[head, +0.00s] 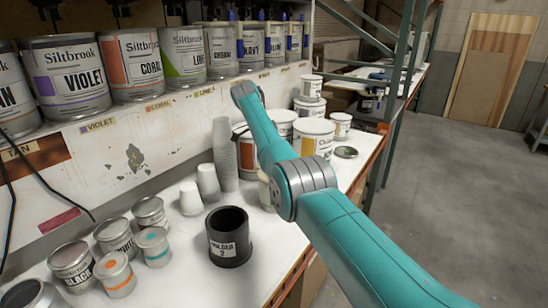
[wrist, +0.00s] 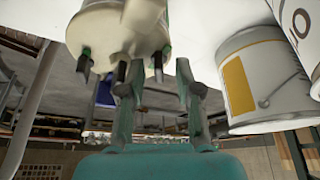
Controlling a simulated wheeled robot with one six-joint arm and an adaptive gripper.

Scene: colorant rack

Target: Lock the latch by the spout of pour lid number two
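In the wrist view, a cream-white can-like body with a lid (wrist: 115,35) fills the upper left. Several dark green and black tabs stick out from its rim; I cannot tell which is the spout latch, nor read a lid number. My gripper (wrist: 157,78) is open, its two fingers apart with nothing seen between them. The left finger overlaps the tabs in the picture; I cannot tell if it touches. In the head view, my arm hides the gripper, and a cream container (head: 265,192) shows partly behind the arm joint.
A white bucket with a yellow label (wrist: 255,80) stands close right of the gripper. In the head view, a black holder (head: 229,238), stacked cups (head: 224,155) and small tins (head: 116,275) stand on the white bench. Large labelled cans (head: 68,78) line the shelf behind.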

